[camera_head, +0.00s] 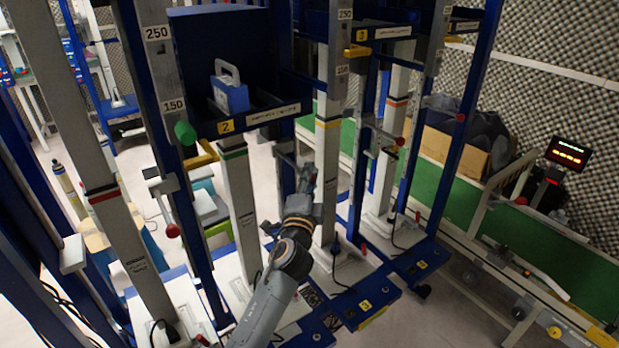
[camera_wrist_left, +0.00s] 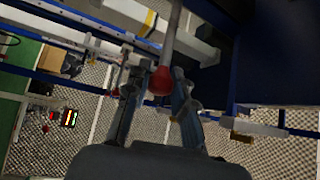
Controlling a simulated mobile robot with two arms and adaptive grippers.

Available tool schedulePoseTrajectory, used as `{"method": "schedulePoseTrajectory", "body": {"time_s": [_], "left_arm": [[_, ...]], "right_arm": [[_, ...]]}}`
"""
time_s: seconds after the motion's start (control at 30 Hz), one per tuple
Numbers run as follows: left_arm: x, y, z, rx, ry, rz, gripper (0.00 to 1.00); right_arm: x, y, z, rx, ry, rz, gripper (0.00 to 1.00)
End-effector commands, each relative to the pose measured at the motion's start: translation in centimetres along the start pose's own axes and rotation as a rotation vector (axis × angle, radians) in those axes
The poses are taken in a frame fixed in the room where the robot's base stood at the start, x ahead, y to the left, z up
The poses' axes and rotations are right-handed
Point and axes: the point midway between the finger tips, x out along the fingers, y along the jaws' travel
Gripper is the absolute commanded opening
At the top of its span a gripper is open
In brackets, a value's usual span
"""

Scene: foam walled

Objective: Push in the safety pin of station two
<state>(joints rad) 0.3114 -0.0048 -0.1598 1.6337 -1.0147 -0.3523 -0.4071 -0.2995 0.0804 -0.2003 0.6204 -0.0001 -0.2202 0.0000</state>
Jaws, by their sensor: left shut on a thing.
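Station two is the blue frame with the yellow "2" label (camera_head: 226,127) on its shelf edge. A green knob (camera_head: 185,133) and a yellow bar (camera_head: 201,157) stick out at its post; I cannot tell which part is the safety pin. My left gripper (camera_head: 307,172) is in front of the frames, right of the station's pale post. In the left wrist view my left gripper (camera_wrist_left: 153,66) has its fingers around a red ball knob (camera_wrist_left: 160,81) on a grey rod (camera_wrist_left: 172,35). In the head view the gripper hides this knob. My right gripper is out of view.
A blue and white weight (camera_head: 229,92) sits on station two's shelf. Another red ball lever (camera_head: 173,230) juts out left of the arm. Station three (camera_head: 362,33) stands to the right. A green conveyor (camera_head: 540,270) and lit display (camera_head: 568,153) are further right.

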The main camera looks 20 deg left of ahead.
Motion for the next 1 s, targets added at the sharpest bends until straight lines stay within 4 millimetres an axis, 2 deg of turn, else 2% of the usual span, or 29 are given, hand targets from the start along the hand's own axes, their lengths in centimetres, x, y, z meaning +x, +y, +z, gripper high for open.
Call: {"method": "schedulePoseTrajectory", "body": {"time_s": [0.17, 0.4, 0.5, 0.87, 0.9, 1.0], "left_arm": [[0.8, 0.1, 0.8, 0.004, 0.0, 0.0, 0.0], [4.7, 0.2, 4.7, 0.005, 0.001, -0.001, 0.0], [5.8, 0.2, 5.8, 0.003, 0.002, 0.0, 0.0], [6.3, -0.1, 6.4, 0.001, -0.002, -0.001, 0.0], [6.4, -0.1, 6.4, 0.001, -0.002, -0.001, 0.26], [6.4, -0.1, 6.4, 0.001, -0.002, -0.002, 0.46]], "right_arm": [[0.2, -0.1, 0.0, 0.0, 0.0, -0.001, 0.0], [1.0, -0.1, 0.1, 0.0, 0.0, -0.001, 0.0], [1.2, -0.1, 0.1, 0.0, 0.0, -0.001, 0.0], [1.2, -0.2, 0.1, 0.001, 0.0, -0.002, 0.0], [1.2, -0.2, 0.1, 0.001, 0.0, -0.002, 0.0], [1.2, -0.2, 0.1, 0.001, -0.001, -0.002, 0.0]]}}
